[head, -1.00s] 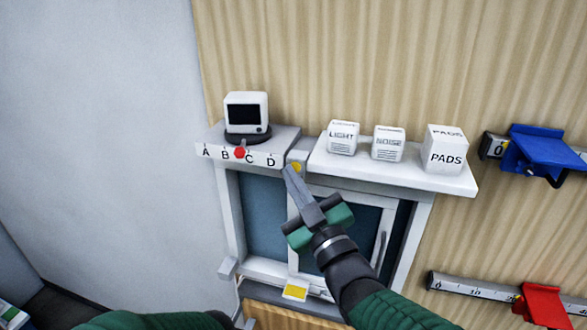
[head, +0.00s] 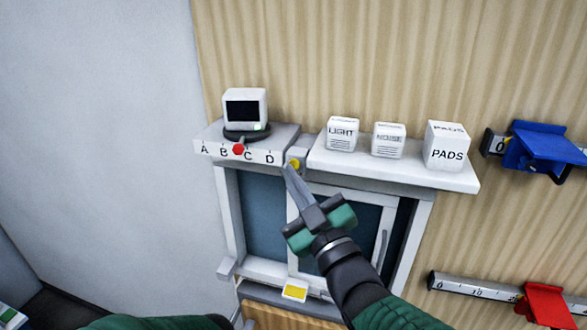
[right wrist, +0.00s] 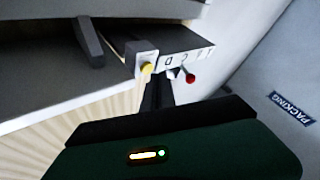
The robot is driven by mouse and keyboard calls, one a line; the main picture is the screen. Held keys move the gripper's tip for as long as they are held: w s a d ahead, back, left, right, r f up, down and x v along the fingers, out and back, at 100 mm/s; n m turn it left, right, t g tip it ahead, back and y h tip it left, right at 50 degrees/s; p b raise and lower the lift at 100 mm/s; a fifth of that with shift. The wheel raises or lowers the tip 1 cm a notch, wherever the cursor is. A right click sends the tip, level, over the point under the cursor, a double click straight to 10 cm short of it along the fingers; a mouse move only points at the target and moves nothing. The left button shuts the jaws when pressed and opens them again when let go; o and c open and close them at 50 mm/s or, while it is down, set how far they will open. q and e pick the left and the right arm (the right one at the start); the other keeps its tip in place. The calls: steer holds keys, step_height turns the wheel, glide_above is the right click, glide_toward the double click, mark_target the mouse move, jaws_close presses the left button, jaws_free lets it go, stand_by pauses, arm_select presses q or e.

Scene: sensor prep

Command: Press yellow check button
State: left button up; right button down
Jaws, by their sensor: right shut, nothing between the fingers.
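The yellow check button (head: 294,164) sits on a small grey block between the lettered shelf and the white shelf. It also shows in the right wrist view (right wrist: 146,68), on the white block's face. My right gripper (head: 288,170) is shut and empty, with its tips just below and in front of the button in the head view. I cannot tell whether they touch it. In the right wrist view the dark fingers (right wrist: 158,90) point up close beside the button. My left gripper is not in view; only a green sleeve shows at the bottom.
A small monitor (head: 245,108) stands on the lettered shelf (head: 205,138), with a red knob (head: 238,149) between B and C. Light, noise and pads boxes (head: 445,147) stand on the white shelf (head: 400,171). A blue bracket (head: 545,148) and a red one (head: 545,303) are at right.

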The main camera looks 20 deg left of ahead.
steer(key=shift+s+d, duration=0.1)
steer(key=shift+s, duration=0.05)
steer(key=s+b, duration=0.2)
steer(key=s, duration=0.3)
stand_by(0.3)
steer(key=shift+w, duration=0.1)
steer(key=shift+a, duration=0.2)
